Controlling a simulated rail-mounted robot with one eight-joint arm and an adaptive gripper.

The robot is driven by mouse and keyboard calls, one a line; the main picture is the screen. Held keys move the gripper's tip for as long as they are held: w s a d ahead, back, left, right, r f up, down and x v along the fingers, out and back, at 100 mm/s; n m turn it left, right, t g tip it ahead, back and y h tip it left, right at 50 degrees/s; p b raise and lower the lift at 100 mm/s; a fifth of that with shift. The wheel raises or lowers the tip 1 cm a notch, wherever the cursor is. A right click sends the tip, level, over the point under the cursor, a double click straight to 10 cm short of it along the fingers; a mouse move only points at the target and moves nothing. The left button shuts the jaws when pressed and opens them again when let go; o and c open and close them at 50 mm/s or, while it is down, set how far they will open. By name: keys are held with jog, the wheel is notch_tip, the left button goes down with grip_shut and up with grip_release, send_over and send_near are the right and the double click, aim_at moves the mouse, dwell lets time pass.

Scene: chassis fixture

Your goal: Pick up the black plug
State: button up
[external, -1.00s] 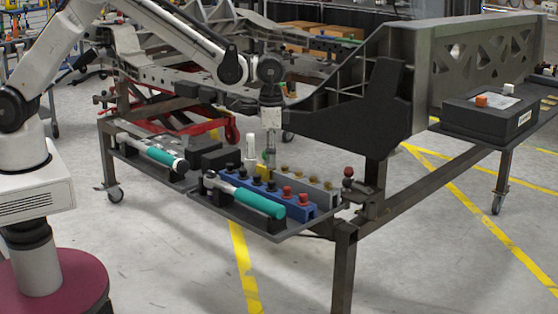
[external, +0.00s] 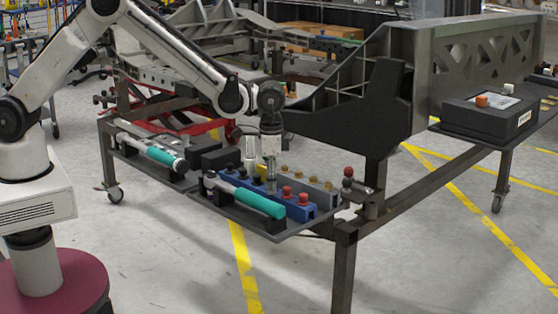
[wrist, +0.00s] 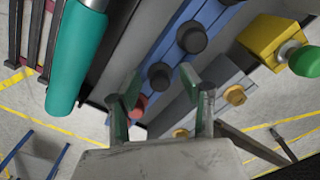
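A blue block (external: 243,181) on the dark tray holds a row of black plugs and red plugs (external: 286,192). In the wrist view, one black plug (wrist: 160,76) stands in line with the gap between my fingertips, and another black plug (wrist: 191,37) is further up the blue block. My gripper (wrist: 157,92) is open and empty, its two green-tinted fingers spread over the row. In the external view my gripper (external: 270,181) points straight down over the row, near where black gives way to red. Whether the fingers touch the plug cannot be told.
A grey block with brass plugs (external: 312,180) is behind the blue block. A yellow block with a green knob (wrist: 275,42) stands nearby. A red-topped post (external: 348,173) rises at the right.

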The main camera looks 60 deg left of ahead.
jog(key=c, duration=0.8)
jog(key=shift+r+p, duration=0.3)
jog(key=shift+r, duration=0.3)
jog(key=r, duration=0.2)
jog(key=a+r+p, duration=0.1)
jog(key=shift+r, duration=0.35)
jog(key=a+r+p, duration=0.1)
jog(key=a+r, duration=0.1)
jog(key=a, duration=0.1)
jog(key=a+r+p, duration=0.1)
jog(key=a+r, duration=0.1)
jog(key=a, duration=0.2)
jog(key=w+a+r+p, duration=0.1)
jog(key=a+r, duration=0.1)
jog(key=a, duration=0.1)
jog(key=shift+a, duration=0.35)
jog(key=shift+r, duration=0.2)
jog(key=shift+r+p, duration=1.35)
jog(key=shift+r, duration=0.95)
